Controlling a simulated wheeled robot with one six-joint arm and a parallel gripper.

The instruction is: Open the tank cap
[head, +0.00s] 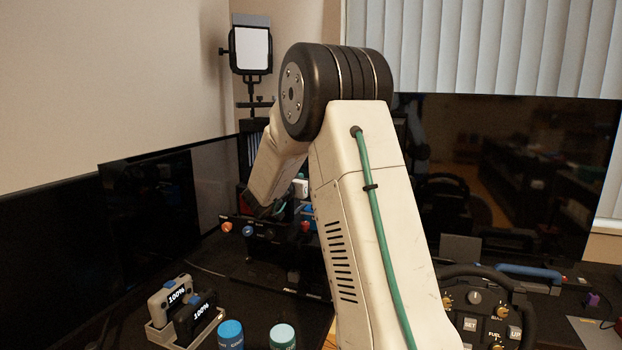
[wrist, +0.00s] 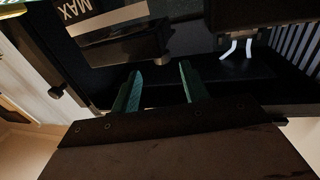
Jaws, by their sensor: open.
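My gripper (wrist: 160,68) shows in the wrist view as two green fingers. They are apart with nothing between them. Just beyond the fingertips is a dark box-like body (wrist: 128,50) under a pale strip marked "MAX" (wrist: 108,18). I cannot tell for sure whether this is the tank, and no cap is clearly visible on it. In the head view my arm bends over and down toward the back of the desk, and hides much of the area around my gripper.
A panel with an orange knob (head: 227,227) and a blue knob (head: 248,231) is beside my arm. A steering wheel (head: 519,296) is at right, with dark monitors (head: 520,170) behind.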

